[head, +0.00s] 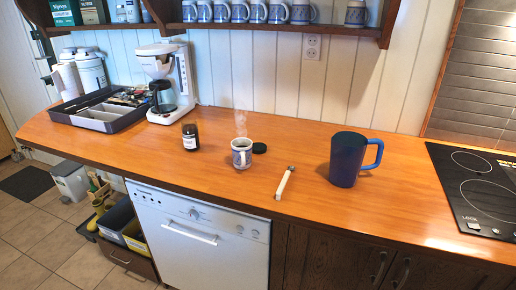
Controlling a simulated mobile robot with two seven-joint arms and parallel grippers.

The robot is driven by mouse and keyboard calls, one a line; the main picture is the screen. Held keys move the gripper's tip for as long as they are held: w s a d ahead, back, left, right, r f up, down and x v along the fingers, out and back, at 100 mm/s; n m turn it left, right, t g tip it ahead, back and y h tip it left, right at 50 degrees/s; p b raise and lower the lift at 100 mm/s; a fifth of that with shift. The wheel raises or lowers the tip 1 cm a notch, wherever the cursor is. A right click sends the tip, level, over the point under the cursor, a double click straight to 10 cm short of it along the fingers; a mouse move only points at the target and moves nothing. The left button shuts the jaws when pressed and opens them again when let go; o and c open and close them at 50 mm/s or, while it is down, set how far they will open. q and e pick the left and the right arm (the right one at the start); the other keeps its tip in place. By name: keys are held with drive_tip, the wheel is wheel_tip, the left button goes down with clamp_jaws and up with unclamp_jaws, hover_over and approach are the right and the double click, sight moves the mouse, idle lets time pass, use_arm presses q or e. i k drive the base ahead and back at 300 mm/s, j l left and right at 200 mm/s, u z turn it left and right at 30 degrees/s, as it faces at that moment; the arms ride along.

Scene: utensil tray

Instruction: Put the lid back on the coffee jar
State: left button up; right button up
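The coffee jar (190,137) is small and dark with a pale label. It stands upright on the wooden counter, in front of the coffee maker. A small dark round lid (260,148) lies flat on the counter, just right of the steaming patterned mug (242,153). The mug stands between the jar and the lid. The jar's top is too small to make out clearly. Neither of my grippers shows in the head view.
A white-handled utensil (285,182) lies right of the mug, and a large blue pitcher (346,160) stands further right. A white coffee maker (168,82) and a dark utensil tray (74,123) are at left. The cooktop (478,190) is at far right. The counter's front strip is clear.

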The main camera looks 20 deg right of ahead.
sight(191, 138)
drive_tip(key=i+j+z, duration=0.15)
drive_tip(key=j, duration=0.2)
drive_tip(key=i+j+z, duration=0.15)
drive_tip(key=j, duration=0.25)
drive_tip(key=i+j+z, duration=0.15)
drive_tip(key=j, duration=0.2)
drive_tip(key=i+j+z, duration=0.15)
drive_tip(key=j, duration=0.25)
drive_tip(key=j+z, duration=0.15)
drive_tip(key=j, duration=0.3)
drive_tip(key=i, duration=0.05)
